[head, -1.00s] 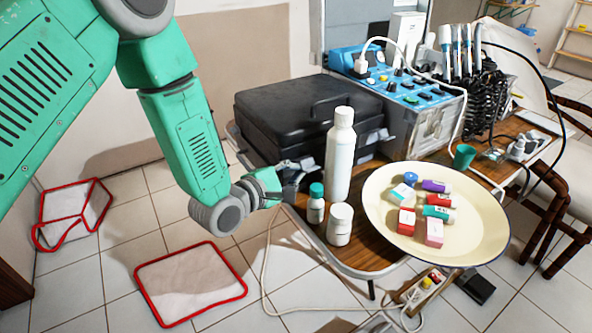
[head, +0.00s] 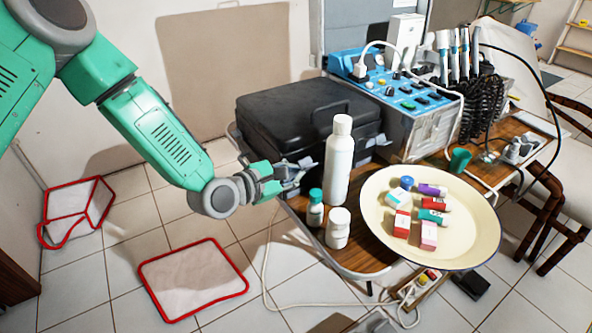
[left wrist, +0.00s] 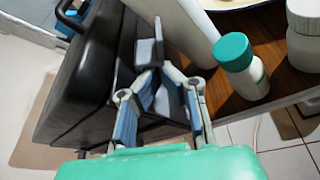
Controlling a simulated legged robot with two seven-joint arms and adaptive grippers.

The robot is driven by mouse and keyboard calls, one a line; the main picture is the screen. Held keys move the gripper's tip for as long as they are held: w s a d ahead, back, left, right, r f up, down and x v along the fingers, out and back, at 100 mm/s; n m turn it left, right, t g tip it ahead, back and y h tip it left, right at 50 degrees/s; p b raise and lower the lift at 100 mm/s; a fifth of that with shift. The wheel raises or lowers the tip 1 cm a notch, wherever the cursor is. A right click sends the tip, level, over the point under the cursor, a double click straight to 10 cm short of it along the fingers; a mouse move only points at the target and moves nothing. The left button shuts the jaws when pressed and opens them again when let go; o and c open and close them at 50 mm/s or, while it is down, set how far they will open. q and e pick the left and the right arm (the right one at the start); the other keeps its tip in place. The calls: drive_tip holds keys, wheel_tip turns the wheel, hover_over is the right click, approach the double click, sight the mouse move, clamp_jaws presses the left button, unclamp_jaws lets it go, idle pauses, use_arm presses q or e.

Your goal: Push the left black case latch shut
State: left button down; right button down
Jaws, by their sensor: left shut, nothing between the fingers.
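The black case (head: 305,115) lies closed on the wooden table; its front side also shows in the left wrist view (left wrist: 85,75). My left gripper (head: 306,170) is shut and empty, close to the left part of the case's front, where the left latch is. In the left wrist view my left gripper (left wrist: 150,62) reaches along the case front. A right latch (head: 379,140) sticks out from the case front. My right gripper is not in view.
A tall white bottle (head: 339,160) stands just right of my left gripper. A teal-capped bottle (head: 315,208) and a white jar (head: 338,228) stand in front. A cream tray (head: 465,250) holds several small boxes and bottles.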

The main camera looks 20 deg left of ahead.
use_arm(q)
drive_tip(key=shift+w+a+r+n+g, duration=0.2)
drive_tip(key=shift+a+r+n+g, duration=0.15)
drive_tip(key=shift+n, duration=0.55)
drive_tip(key=shift+r, duration=0.1)
drive_tip(key=shift+d+r, duration=0.1)
drive_tip(key=shift+r, duration=0.05)
